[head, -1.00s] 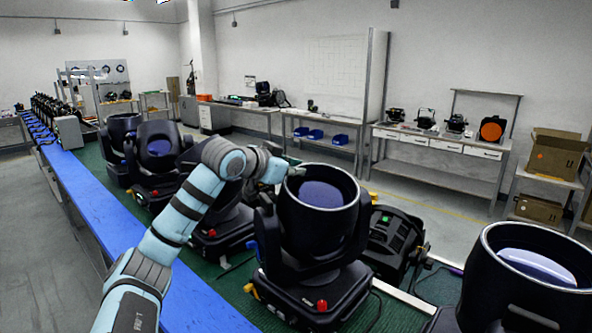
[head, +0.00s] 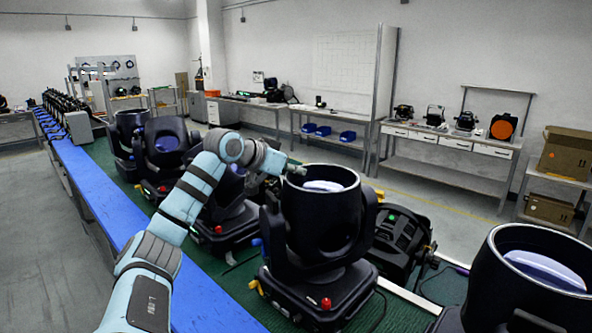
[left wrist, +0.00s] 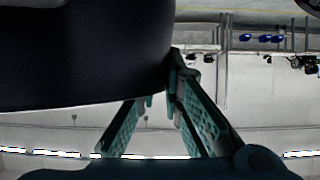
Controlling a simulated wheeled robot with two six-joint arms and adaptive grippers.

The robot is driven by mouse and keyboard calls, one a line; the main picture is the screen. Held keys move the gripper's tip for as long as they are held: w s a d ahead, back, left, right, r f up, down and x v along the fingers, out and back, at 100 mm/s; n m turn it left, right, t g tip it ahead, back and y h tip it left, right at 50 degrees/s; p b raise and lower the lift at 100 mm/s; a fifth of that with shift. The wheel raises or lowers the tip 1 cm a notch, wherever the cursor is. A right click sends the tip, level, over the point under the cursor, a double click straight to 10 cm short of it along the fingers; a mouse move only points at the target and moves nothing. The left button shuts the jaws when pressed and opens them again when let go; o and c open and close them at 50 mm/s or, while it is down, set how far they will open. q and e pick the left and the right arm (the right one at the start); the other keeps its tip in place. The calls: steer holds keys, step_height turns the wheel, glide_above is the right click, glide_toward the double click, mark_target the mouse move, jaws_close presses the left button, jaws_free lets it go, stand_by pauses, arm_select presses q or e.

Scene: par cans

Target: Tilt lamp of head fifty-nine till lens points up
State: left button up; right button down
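A black moving-head lamp (head: 322,222) stands on the green bench top, its barrel nearly upright, with the lens (head: 323,186) facing mostly up and showing a bright patch. No number is readable on it. My left gripper (head: 297,170) is at the far left of the barrel's top rim, apparently touching it. In the left wrist view the dark barrel (left wrist: 85,50) fills the upper left, and the teal fingers of my left gripper (left wrist: 163,90) converge beside its edge, tips together with nothing visible between them. My right gripper is out of view.
Another lamp (head: 528,278) stands at the right front, its lens tilted partly toward me. More lamps (head: 165,150) line the bench at left, beside a blue strip (head: 95,190). A dark fixture (head: 402,235) lies just right of the lamp. The grey floor beyond is clear.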

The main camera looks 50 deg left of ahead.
arm_select(q)
steer(key=o, duration=0.4)
steer(key=shift+w+d, duration=0.1)
steer(key=shift+o, duration=0.2)
step_height(320, 180, up, 10)
steer(key=shift+w+d+f, duration=0.1)
steer(key=shift+a, duration=0.2)
steer(key=shift+d, duration=0.1)
